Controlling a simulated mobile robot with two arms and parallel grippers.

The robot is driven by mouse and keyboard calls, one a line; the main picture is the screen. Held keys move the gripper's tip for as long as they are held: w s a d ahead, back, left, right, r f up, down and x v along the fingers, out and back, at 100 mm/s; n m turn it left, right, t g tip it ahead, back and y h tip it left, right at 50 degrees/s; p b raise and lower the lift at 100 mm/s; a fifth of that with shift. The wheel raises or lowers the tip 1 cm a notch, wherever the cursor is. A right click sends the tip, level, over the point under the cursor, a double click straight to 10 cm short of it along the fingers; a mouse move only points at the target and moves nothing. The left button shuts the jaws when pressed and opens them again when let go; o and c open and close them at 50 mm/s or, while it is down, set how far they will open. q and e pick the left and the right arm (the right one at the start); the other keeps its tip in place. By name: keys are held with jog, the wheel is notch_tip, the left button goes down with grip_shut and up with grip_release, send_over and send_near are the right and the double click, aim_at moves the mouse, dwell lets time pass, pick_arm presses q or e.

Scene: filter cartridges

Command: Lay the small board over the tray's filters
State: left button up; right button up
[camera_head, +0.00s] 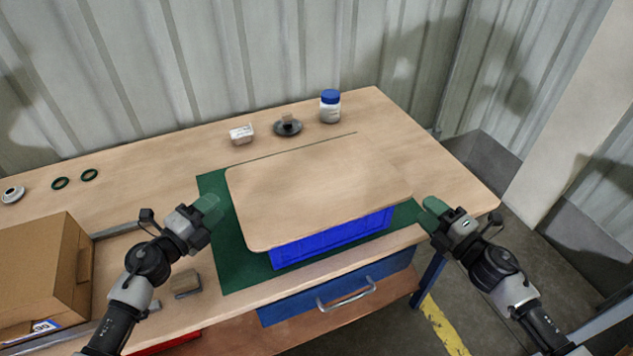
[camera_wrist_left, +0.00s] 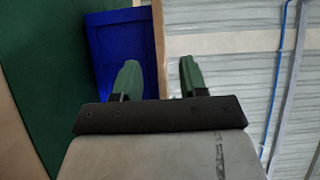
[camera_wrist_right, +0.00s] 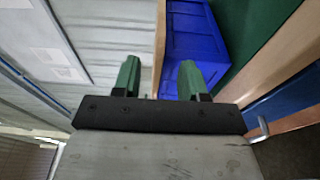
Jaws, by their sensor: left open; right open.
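The small wooden board (camera_head: 315,187) lies flat on top of the blue tray (camera_head: 330,238), which stands on a green mat (camera_head: 228,268). The board covers the tray's top, so any filters inside are hidden. My left gripper (camera_head: 208,205) is open just left of the board's left edge, apart from it in the head view. My right gripper (camera_head: 432,207) is open just right of the board's right edge. Each wrist view shows the board edge-on between or near the open fingers, at the left (camera_wrist_left: 158,45) and at the right (camera_wrist_right: 160,45), with the blue tray beside it.
A cardboard box (camera_head: 40,270) stands at the left front. Behind the board are a white packet (camera_head: 241,134), a dark round dish (camera_head: 287,127) and a blue-capped jar (camera_head: 330,107).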

aim_at(233, 189)
pick_arm(q)
jog(key=x, duration=0.7)
pick_arm(e)
jog(key=x, duration=0.7)
pick_arm(q)
jog(key=shift+s, duration=0.1)
jog(key=shift+c, duration=0.3)
pick_arm(e)
jog(key=shift+c, duration=0.3)
pick_arm(q)
grip_shut()
pick_arm(e)
grip_shut()
pick_arm(q)
jog(key=shift+r, duration=0.1)
